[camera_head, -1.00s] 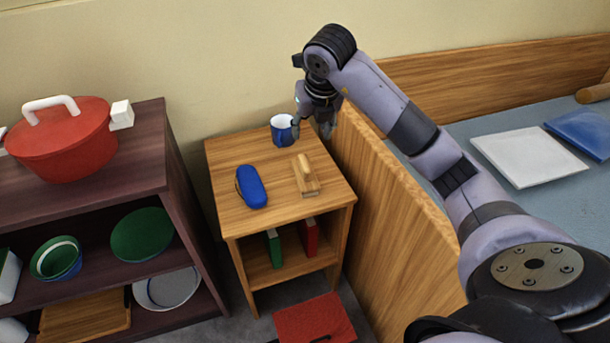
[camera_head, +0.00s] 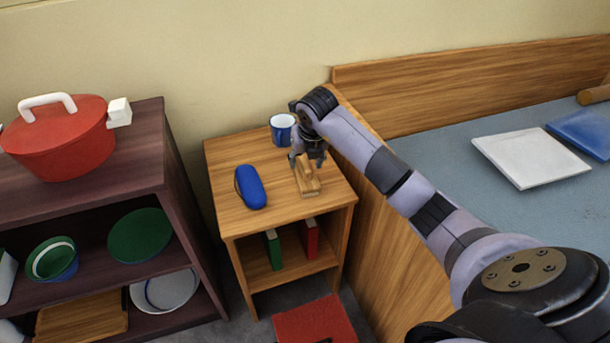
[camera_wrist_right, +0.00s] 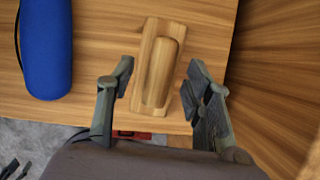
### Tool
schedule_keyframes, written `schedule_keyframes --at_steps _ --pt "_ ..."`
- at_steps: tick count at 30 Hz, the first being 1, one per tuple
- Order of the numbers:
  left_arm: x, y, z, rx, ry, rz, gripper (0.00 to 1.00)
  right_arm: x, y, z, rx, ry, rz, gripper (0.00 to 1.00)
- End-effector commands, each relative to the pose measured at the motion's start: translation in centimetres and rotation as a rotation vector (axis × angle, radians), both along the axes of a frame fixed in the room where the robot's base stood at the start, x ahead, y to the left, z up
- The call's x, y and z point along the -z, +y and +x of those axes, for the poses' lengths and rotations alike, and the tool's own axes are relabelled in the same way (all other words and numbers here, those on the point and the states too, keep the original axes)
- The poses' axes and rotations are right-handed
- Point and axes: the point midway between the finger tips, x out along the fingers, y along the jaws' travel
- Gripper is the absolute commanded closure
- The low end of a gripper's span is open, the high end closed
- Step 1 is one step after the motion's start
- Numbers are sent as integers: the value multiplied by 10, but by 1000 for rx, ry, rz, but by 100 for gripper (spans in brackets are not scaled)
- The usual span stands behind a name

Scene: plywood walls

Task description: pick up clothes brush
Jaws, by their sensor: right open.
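The clothes brush is a light wooden block with a rounded handle (camera_head: 307,180), lying on top of the small wooden nightstand (camera_head: 227,199). It also shows in the right wrist view (camera_wrist_right: 157,65), lengthwise between the fingers. My right gripper (camera_head: 307,160) is over the far end of the brush and hides part of it. In the right wrist view the right gripper (camera_wrist_right: 160,95) is open, with one finger on each side of the brush and visible gaps to it.
A blue case (camera_head: 251,187) lies left of the brush. A blue and white mug (camera_head: 282,129) stands behind. The bed's wooden side panel (camera_head: 385,245) rises close at the right. A dark shelf with a red pot (camera_head: 62,140) stands at the left.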

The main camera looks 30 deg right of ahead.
Motion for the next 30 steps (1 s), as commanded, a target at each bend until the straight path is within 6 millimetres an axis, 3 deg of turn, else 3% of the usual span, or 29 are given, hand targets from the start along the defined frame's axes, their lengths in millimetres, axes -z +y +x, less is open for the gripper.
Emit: schedule_keyframes --at_steps 4,12,30 --pt "-6 0 3 -1 -3 0 60 14 -2 6 1 0 0 53" --pt "-8 0 3 -1 -3 0 60 15 -2 6 0 -1 0 54" --pt "-7 0 3 -1 -3 0 60 15 -3 6 0 -1 0 94"
